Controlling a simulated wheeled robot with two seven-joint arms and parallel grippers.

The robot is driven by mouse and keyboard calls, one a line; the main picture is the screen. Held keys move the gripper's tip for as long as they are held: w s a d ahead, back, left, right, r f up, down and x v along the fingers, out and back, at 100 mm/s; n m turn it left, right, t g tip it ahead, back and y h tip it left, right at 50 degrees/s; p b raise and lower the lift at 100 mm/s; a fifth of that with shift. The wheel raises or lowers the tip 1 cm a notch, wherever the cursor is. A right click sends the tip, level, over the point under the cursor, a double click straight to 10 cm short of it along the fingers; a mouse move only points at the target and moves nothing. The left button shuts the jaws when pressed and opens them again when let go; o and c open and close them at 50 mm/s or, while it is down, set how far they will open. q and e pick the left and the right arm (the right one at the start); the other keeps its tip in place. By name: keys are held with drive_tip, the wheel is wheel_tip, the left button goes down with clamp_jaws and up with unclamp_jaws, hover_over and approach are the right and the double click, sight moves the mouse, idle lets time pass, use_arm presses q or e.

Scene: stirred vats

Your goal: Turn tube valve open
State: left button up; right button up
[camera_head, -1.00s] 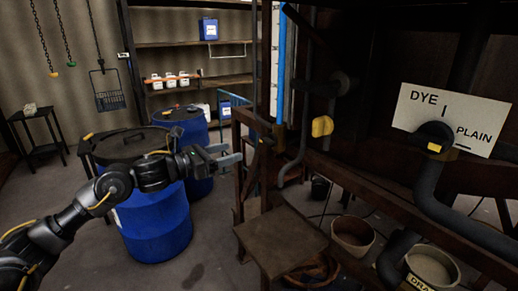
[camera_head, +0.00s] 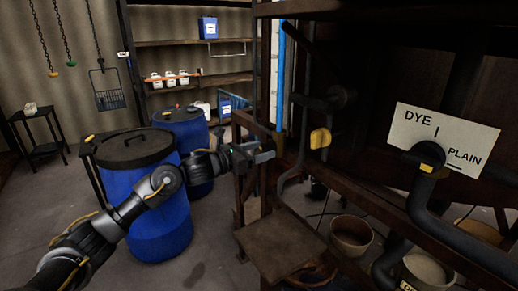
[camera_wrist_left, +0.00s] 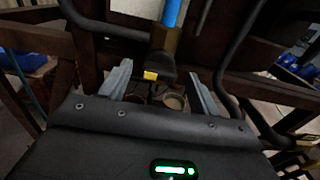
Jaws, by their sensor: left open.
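The blue tube (camera_head: 281,75) runs upright on the dark frame in the head view. In the left wrist view the tube (camera_wrist_left: 171,12) ends in a brown fitting (camera_wrist_left: 164,39). Below it is a dark valve handle with a yellow mark (camera_wrist_left: 151,75). The handle shows between the far ends of my left gripper's fingers (camera_wrist_left: 160,85); I cannot tell whether they touch it. In the head view my left gripper (camera_head: 264,152) is open near the tube's foot and hides part of that area. My right gripper is not in view.
A yellow-marked valve (camera_head: 320,138) and a DYE/PLAIN sign (camera_head: 445,135) with a black knob (camera_head: 428,155) are farther right. Blue barrels (camera_head: 155,220) stand behind my left arm. A wooden stand (camera_head: 280,248) is below the gripper. Dark beams flank the tube.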

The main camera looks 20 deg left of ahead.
use_arm(q)
drive_tip(key=shift+c, duration=0.4)
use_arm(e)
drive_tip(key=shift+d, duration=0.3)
use_arm(q)
drive_tip(key=c, duration=0.9)
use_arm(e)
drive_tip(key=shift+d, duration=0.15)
